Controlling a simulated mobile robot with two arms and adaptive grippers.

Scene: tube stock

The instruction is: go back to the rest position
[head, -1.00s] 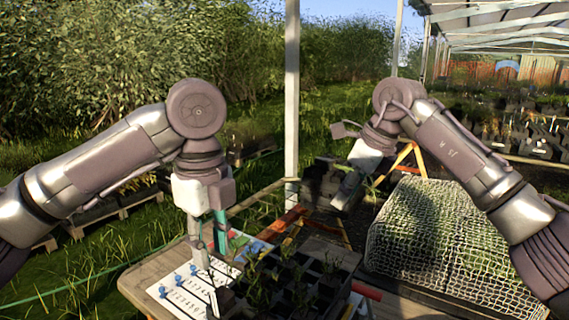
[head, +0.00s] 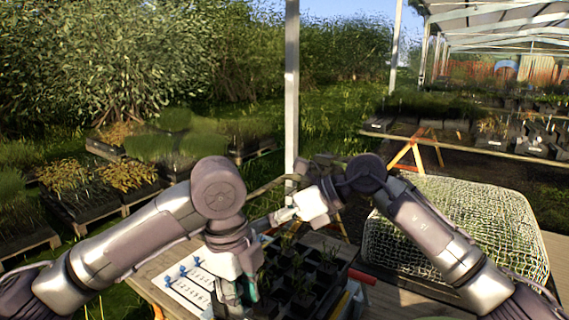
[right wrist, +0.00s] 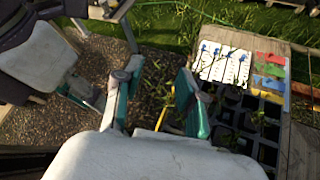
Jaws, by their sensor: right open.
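My left gripper (head: 238,292) is low in the head view, pointing down over the front of the wooden table. Its teal fingers are partly hidden, and I cannot tell how far apart they are. My right gripper (head: 284,215) is higher up, pointing left above the far side of the seedling tray. In the right wrist view its two teal fingers (right wrist: 156,88) are spread apart with nothing between them. The black seedling tray (head: 325,283) stands on the table, also in the right wrist view (right wrist: 243,123).
A white numbered board (head: 185,292) with blue pegs lies left of the tray. Coloured cards (right wrist: 270,72) lie beside it. A net-covered crate (head: 455,225) stands at the right. A white post (head: 291,90) rises behind the table. Plant beds (head: 100,180) lie to the left.

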